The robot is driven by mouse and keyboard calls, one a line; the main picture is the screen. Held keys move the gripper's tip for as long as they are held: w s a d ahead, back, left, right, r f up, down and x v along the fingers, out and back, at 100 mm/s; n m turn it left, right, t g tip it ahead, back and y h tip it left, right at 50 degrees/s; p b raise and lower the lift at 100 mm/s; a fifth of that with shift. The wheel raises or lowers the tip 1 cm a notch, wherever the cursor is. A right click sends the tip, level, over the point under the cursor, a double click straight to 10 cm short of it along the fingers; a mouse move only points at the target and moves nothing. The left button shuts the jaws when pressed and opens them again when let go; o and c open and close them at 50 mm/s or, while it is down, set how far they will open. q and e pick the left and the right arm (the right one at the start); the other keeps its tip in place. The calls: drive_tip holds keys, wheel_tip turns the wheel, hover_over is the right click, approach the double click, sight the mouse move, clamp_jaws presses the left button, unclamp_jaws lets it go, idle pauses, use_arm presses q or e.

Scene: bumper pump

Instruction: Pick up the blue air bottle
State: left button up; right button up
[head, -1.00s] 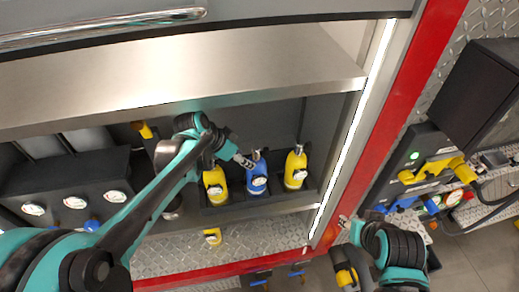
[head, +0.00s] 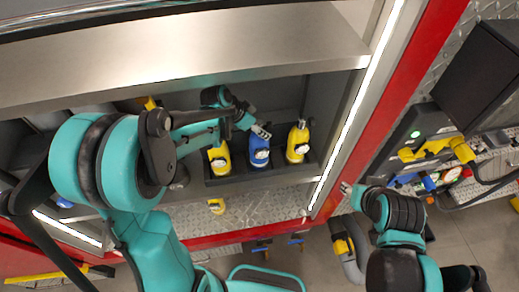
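The blue air bottle (head: 259,153) stands upright between two yellow bottles in a dark holder inside the compartment. It has a round white gauge on its front. My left gripper (head: 262,131) is at the top of the blue bottle, over its valve. The fingers are small here and partly cover the bottle's top, so I cannot tell whether they are open or closed on it. My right gripper (head: 346,188) is away to the right, near the red frame edge, with nothing visible in it. Its fingers are too small to read.
One yellow bottle (head: 219,158) stands close on the left and another yellow bottle (head: 297,143) on the right. A steel shelf (head: 190,55) overhangs the compartment. A lit door post (head: 345,130) bounds it on the right. Yellow and blue tools (head: 437,150) hang further right.

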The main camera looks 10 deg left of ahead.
use_arm(q)
clamp_jaws()
drive_tip(key=shift+r, duration=0.1)
drive_tip(key=shift+r, duration=0.1)
